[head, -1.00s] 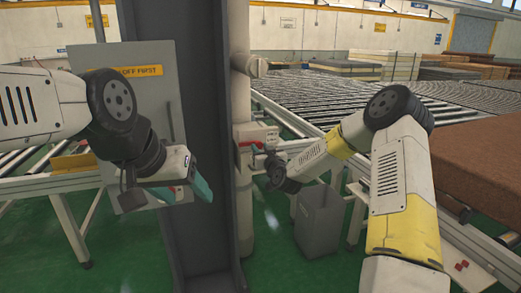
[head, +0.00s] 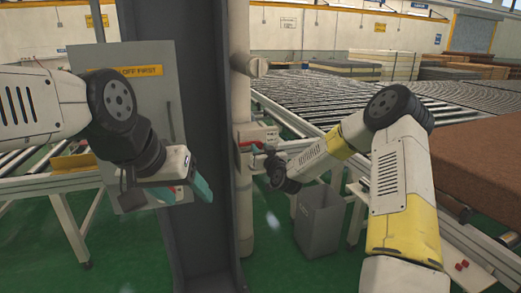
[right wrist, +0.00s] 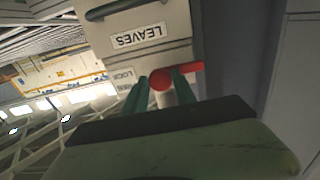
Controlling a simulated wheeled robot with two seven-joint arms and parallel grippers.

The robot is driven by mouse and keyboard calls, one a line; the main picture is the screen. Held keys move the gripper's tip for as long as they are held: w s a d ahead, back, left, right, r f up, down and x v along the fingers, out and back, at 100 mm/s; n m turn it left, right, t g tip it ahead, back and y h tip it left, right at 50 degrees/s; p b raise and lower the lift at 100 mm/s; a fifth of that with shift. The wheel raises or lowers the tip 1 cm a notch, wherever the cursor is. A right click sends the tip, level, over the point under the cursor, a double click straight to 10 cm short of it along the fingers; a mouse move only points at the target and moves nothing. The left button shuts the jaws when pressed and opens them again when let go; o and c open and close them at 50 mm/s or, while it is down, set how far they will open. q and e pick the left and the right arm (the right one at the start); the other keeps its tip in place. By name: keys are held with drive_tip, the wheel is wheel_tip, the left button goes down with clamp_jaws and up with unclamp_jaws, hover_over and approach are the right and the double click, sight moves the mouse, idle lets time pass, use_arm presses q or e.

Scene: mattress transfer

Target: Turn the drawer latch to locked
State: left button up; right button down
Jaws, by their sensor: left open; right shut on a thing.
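The red drawer latch (right wrist: 191,68) shows in the right wrist view, with a round hub between my fingers and a handle pointing right. A label that seems to read LOCK (right wrist: 124,76) lies left of the hub, away from the handle. Above it is a drawer front (right wrist: 180,50) with an upside-down LEAVES label. My right gripper (right wrist: 160,88) is shut on the latch. In the head view the drawer box (head: 255,134) is on the pale post, and my right gripper (head: 262,152) is at its front. My left gripper (head: 190,188) is open and empty.
A dark steel column (head: 200,240) stands between my left gripper and the drawer box. A grey bin (head: 318,222) stands below my right arm. A grey cabinet (head: 150,60) is at left; a roller conveyor (head: 330,100) and a brown mattress (head: 470,155) are at right.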

drive_tip(key=shift+n, duration=0.3)
drive_tip(key=n, duration=0.8)
drive_tip(key=shift+n, duration=0.4)
drive_tip(key=n, duration=0.4)
drive_tip(key=shift+d+n, duration=0.1)
drive_tip(key=shift+n, duration=2.1)
drive_tip(key=c, duration=1)
unclamp_jaws()
drive_tip(key=shift+c, duration=0.2)
drive_tip(key=shift+r, duration=0.1)
